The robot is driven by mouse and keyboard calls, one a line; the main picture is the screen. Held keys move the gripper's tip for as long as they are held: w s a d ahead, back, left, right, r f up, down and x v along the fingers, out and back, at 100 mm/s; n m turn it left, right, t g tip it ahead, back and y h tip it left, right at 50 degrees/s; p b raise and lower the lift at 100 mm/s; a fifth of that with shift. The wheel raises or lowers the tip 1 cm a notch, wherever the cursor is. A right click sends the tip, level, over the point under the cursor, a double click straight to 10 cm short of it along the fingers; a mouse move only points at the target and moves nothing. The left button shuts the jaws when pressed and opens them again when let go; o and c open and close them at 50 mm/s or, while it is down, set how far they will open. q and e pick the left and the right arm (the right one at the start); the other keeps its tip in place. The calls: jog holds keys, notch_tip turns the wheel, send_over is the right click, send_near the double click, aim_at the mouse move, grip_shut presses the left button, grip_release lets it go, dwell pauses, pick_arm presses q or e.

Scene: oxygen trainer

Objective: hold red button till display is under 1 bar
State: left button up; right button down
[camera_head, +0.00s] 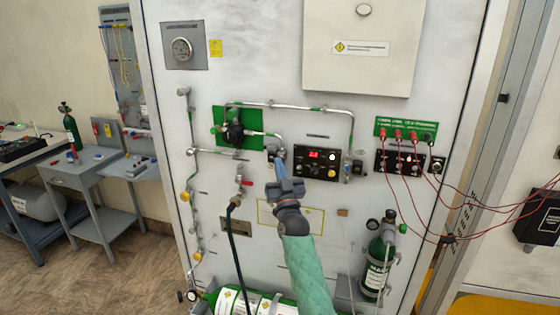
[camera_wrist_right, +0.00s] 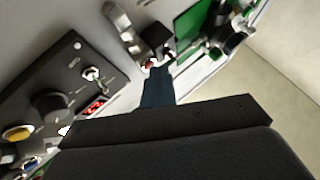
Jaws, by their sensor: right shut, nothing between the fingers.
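The black control panel (camera_head: 318,175) is mounted on the white wall board, with a lit red display (camera_head: 314,154) whose reading is too small to tell. In the right wrist view the panel (camera_wrist_right: 70,65) shows at the left, with part of the red display (camera_wrist_right: 95,107) behind my gripper's edge. My right gripper (camera_head: 279,153) is shut and empty, its fingertips left of the panel. In the right wrist view the fingertips (camera_wrist_right: 158,72) are at a small black box (camera_wrist_right: 157,38) with a bit of red, likely the red button (camera_wrist_right: 148,64). I cannot tell whether they press it. My left gripper is not in view.
Metal pipes and a green plate with a black regulator (camera_head: 235,132) lie left of the fingertips. Red cables (camera_head: 412,200) hang from a socket panel at right. A green cylinder (camera_head: 376,268) stands at lower right. A grey table (camera_head: 80,170) is at left.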

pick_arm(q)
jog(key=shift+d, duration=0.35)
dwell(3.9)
